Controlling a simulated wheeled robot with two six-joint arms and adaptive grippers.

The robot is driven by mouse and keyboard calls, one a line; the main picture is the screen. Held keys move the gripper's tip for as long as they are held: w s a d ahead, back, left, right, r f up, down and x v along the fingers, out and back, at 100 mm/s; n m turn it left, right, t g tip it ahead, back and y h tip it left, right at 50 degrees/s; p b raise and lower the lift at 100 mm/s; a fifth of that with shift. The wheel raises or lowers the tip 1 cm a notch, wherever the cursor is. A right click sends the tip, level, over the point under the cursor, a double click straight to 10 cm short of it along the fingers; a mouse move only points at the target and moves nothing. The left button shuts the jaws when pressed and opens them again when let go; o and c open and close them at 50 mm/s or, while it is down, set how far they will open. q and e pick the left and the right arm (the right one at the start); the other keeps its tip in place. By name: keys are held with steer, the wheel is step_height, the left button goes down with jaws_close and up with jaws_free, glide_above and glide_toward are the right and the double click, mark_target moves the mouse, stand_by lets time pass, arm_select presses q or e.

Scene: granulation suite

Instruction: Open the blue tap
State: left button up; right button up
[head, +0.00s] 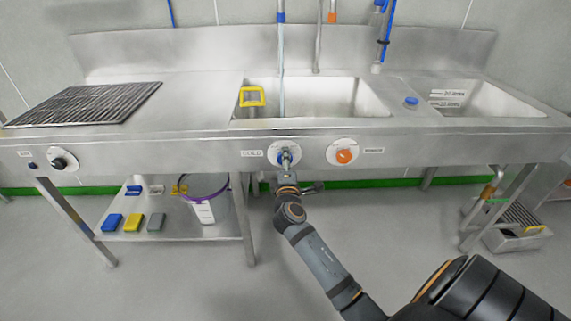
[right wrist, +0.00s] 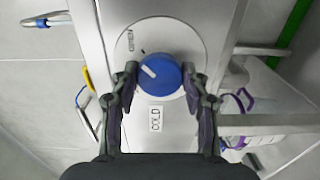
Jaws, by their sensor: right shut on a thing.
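The blue tap (right wrist: 160,74) is a round knob with a white pointer mark, on a round pale plate marked OPEN in the right wrist view. Its pointer lies toward the upper left of that view. My right gripper (right wrist: 160,80) has one finger on each side of the knob and is shut on it. In the head view the blue tap (head: 283,158) shows on the sink front beside the COLD label, partly hidden by my right gripper (head: 286,173). A pale vertical column, pipe or water, runs below a blue collar into the middle basin. My left gripper is not in view.
An orange knob (head: 344,155) sits close to the right of the blue tap, and a black knob (head: 63,162) is at the far left. A bucket (head: 204,207) stands on the lower shelf. A yellow-framed item (head: 252,97) is at the basin's left edge.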

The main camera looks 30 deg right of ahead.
stand_by(0.5)
steer(key=o, duration=1.2)
steer(key=shift+c, duration=0.2)
steer(key=shift+s, duration=0.1)
steer(key=v, duration=0.7)
steer(key=shift+s, duration=0.2)
steer(key=shift+a, duration=0.1)
